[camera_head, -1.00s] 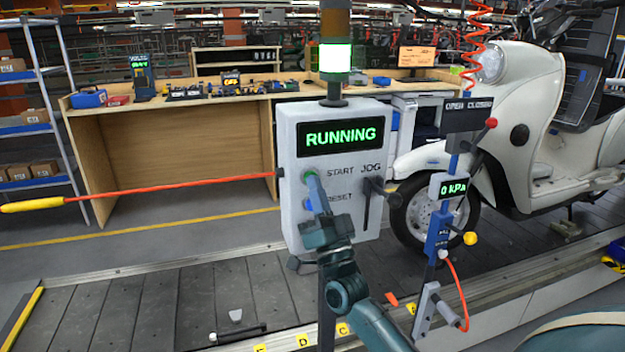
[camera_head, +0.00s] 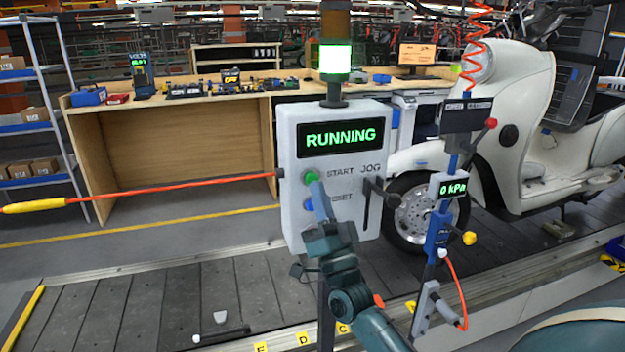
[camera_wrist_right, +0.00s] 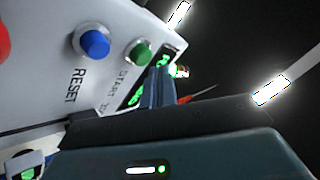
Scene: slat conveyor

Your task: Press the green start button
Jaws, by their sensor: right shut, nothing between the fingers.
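The green start button (camera_head: 311,177) is on the front of a light grey control box (camera_head: 290,225), left of the word START. The box display reads RUNNING in green. My right gripper (camera_head: 317,190) is shut and empty, with its fingertips just below the button. In the right wrist view the green button (camera_wrist_right: 139,53) shows whole, and the shut fingers (camera_wrist_right: 160,78) are beside it, seemingly apart from it. The blue reset button (camera_head: 309,204) is below the green one, partly next to my fingers. My left gripper is out of view.
A jog lever (camera_head: 385,192) sticks out at the box's right side. A post with a 0 kPa display (camera_head: 453,188) stands to its right. A white scooter (camera_head: 535,90) is behind on the slat conveyor (camera_head: 185,295). A red rod (camera_head: 170,189) reaches the box's left side.

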